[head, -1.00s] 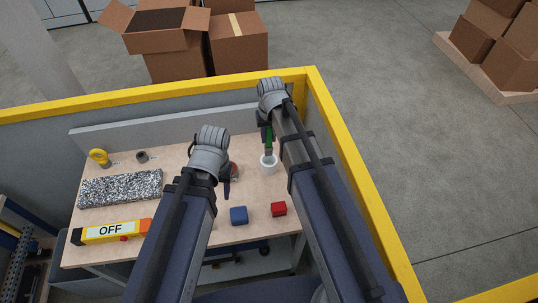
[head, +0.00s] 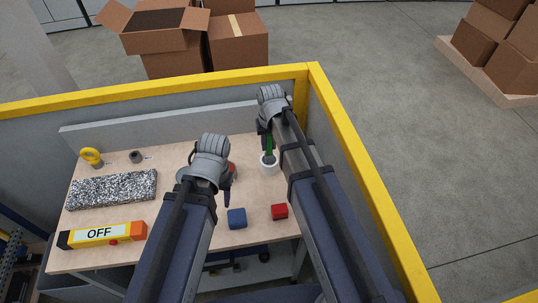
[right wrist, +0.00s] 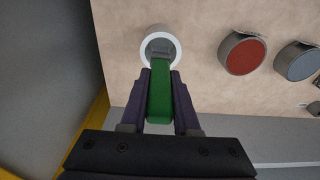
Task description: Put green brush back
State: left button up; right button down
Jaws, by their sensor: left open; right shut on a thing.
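The green brush (head: 269,146) is held upright between the fingers of my right gripper (head: 266,134). It also shows in the right wrist view (right wrist: 160,95), where the gripper (right wrist: 160,85) is shut on its green handle. The white cup (head: 268,168) stands on the table directly below. In the right wrist view the brush's grey lower end sits inside the ring of the cup (right wrist: 144,47). How deep it reaches is hidden. My left gripper (head: 227,192) is open and empty above the table, left of the cup.
Red (right wrist: 243,56) and grey (right wrist: 297,63) round containers stand near the cup. A yellow-topped wall (head: 340,150) borders the right.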

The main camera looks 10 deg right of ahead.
aim_at(269, 151)
jog(key=shift+f+b, duration=1.8)
jog(key=shift+b, duration=0.05)
jog(key=shift+f, duration=0.2)
jog(key=c, duration=0.7)
grip_release()
jog(key=shift+r, duration=0.1)
jog(key=shift+o, duration=0.2)
jog(key=r+p, duration=0.4)
jog(key=s+r+p, duration=0.1)
jog(key=r+p, duration=0.7)
jog(key=shift+s+r, duration=0.15)
jog(key=shift+s, duration=0.05)
jog(key=s+a+n, duration=0.2)
jog(key=s+a, duration=0.1)
jog(key=s, duration=0.5)
jog(key=s+a+n+g+h, duration=0.1)
jog(key=s+a, duration=0.2)
jog(key=s, duration=0.5)
jog(key=shift+s+a+n, duration=0.15)
jog(key=shift+s+n, duration=0.15)
jog(key=shift+n, duration=0.1)
